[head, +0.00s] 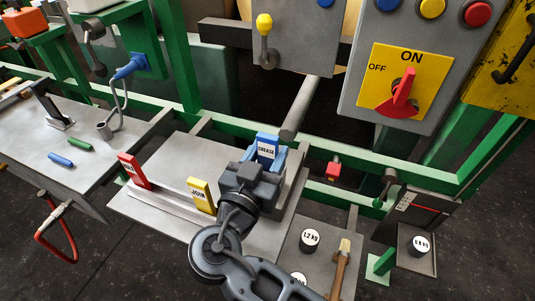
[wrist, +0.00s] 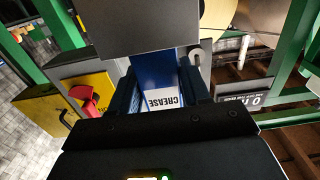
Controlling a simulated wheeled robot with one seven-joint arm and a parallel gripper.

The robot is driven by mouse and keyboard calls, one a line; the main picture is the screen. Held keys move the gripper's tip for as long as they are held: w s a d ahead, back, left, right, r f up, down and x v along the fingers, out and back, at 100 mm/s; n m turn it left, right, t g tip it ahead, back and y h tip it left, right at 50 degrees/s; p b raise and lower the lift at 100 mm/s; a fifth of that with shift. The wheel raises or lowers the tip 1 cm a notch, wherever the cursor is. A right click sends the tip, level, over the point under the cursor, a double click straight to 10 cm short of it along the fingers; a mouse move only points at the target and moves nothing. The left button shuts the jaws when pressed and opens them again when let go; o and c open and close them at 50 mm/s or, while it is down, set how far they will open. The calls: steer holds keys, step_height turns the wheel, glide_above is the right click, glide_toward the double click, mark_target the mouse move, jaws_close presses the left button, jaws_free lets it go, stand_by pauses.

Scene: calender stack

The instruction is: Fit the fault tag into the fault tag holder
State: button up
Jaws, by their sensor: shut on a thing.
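My gripper (head: 265,158) is shut on a blue tag (head: 267,145) with a white label reading CREASE. The tag stands up between the fingers above the grey plate. In the wrist view the blue tag (wrist: 160,82) sits between the dark fingers, its label upside down, and its far end meets the edge of a grey panel (wrist: 140,25) in the picture; I cannot tell if they touch. A red tag (head: 134,170) and a yellow tag (head: 201,194) reading JOIN stand at a grey rail (head: 165,193) on the plate. I cannot make out for certain which part is the fault tag holder.
A switch box with a red rotary handle (head: 404,95) is at upper right. Green frame rails (head: 350,154) cross behind. Black weights (head: 310,240) stand at lower right.

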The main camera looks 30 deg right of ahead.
steer(key=shift+f, duration=0.4)
steer(key=shift+f+b, duration=0.2)
steer(key=shift+b, duration=0.1)
steer(key=o, duration=1)
steer(key=shift+o, duration=0.2)
steer(key=shift+r, duration=0.2)
steer(key=shift+s+a, duration=0.1)
steer(key=shift+a, duration=0.1)
steer(key=b+v, duration=0.2)
steer(key=v, duration=0.9)
steer(key=shift+s+a, duration=0.15)
steer(key=shift+a, duration=0.05)
